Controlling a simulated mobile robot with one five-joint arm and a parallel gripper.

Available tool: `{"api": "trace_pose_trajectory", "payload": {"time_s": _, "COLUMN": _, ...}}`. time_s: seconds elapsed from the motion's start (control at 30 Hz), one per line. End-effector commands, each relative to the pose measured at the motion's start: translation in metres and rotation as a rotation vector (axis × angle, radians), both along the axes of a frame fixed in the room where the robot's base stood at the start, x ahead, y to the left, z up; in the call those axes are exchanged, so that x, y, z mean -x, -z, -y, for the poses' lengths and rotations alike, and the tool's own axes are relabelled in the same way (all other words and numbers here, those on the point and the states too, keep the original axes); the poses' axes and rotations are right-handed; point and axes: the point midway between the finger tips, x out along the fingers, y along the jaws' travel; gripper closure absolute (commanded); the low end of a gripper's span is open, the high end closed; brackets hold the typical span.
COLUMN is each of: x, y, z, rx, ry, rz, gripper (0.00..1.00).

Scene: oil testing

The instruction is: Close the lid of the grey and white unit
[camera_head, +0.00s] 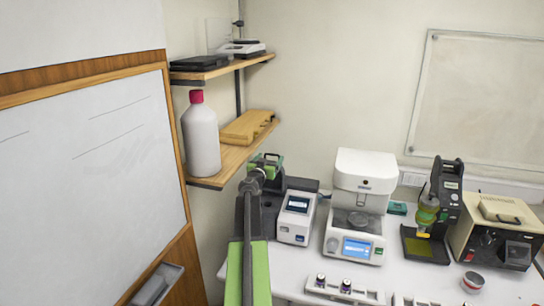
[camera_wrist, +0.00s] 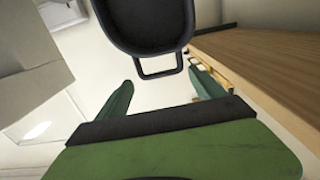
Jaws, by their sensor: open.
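The grey and white unit (camera_head: 296,222) stands on the bench, left of centre in the head view, with a small screen on its white front and a dark grey body behind. In the wrist view a dark hollow lid (camera_wrist: 130,35) with a loop handle (camera_wrist: 158,72) fills the top; it looks raised. My gripper (camera_wrist: 162,88) is open, its two green fingers either side of and just short of the handle, holding nothing. In the head view my gripper (camera_head: 266,160) is above and left of the unit, and my arm hides part of that area.
A wooden shelf (camera_head: 232,158) with a white bottle (camera_head: 201,138) is close on the left. A white instrument (camera_head: 362,205) stands right of the unit. Further right are a black stand (camera_head: 446,200) and a beige box (camera_head: 492,240). A white strip with knobs (camera_head: 345,288) lies in front.

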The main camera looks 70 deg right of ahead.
Motion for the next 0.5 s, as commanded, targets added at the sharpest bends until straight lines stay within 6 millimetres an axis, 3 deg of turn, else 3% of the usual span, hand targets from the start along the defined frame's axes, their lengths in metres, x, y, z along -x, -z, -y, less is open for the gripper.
{"api": "trace_pose_trajectory", "payload": {"time_s": 0.03, "x": -0.002, "y": 0.000, "z": 0.014, "rx": 0.000, "ry": 0.000, "rz": 0.000, "gripper": 0.21}}
{"api": "trace_pose_trajectory", "payload": {"time_s": 0.2, "x": -0.003, "y": 0.000, "z": 0.037, "rx": 0.000, "ry": -0.001, "rz": 0.000, "gripper": 0.21}}
{"api": "trace_pose_trajectory", "payload": {"time_s": 0.5, "x": -0.003, "y": 0.000, "z": 0.043, "rx": 0.000, "ry": -0.002, "rz": 0.000, "gripper": 0.21}}
